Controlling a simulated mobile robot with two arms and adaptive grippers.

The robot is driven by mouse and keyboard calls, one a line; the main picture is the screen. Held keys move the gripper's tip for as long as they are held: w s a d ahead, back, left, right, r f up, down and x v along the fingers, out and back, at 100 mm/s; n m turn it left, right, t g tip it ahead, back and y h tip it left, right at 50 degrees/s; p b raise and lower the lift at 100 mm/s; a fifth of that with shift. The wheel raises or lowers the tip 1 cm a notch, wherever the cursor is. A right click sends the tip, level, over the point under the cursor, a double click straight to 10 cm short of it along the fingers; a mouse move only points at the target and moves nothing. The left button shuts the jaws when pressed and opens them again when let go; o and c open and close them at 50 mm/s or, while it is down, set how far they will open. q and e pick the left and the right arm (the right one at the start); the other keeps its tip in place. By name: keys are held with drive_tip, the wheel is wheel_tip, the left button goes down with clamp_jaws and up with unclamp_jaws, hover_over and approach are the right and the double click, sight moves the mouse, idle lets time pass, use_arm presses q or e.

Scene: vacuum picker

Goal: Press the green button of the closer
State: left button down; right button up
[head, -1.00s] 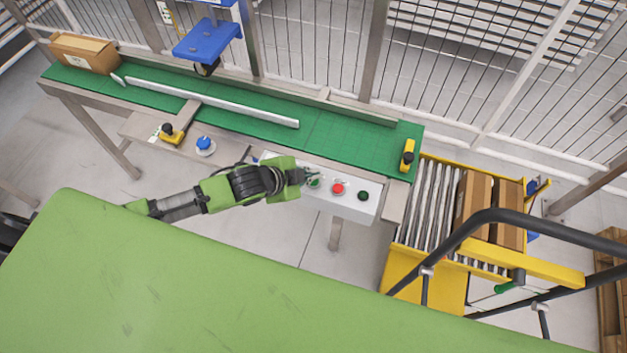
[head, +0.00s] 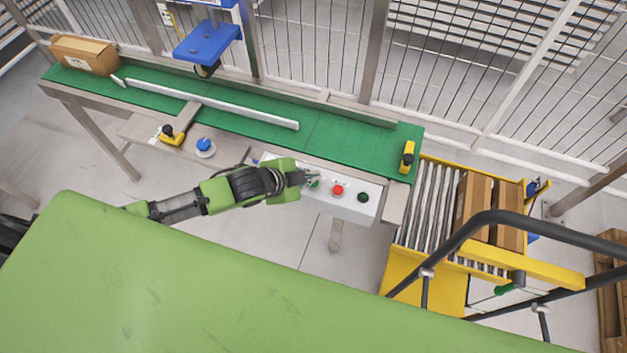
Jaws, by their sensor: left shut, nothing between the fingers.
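A light grey control box (head: 349,205) is fixed to the front of the conveyor table. It carries a green button (head: 314,184) at its left, a red button (head: 338,190) in the middle and a dark green button (head: 363,197) at its right. My left gripper (head: 308,177) is shut and empty. Its fingertips are at the left green button and partly cover it. I cannot tell whether they touch it or press it. My right gripper is not in view.
A green conveyor belt (head: 240,112) runs behind the box, with a cardboard box (head: 85,54) at its far left. A blue knob (head: 205,146) and a yellow-black device (head: 172,135) sit left of my gripper. A roller cart (head: 428,205) with cartons stands right. A wire fence closes the back.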

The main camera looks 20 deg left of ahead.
use_arm(q)
drive_tip(key=shift+f, duration=0.1)
drive_tip(key=shift+f, duration=0.35)
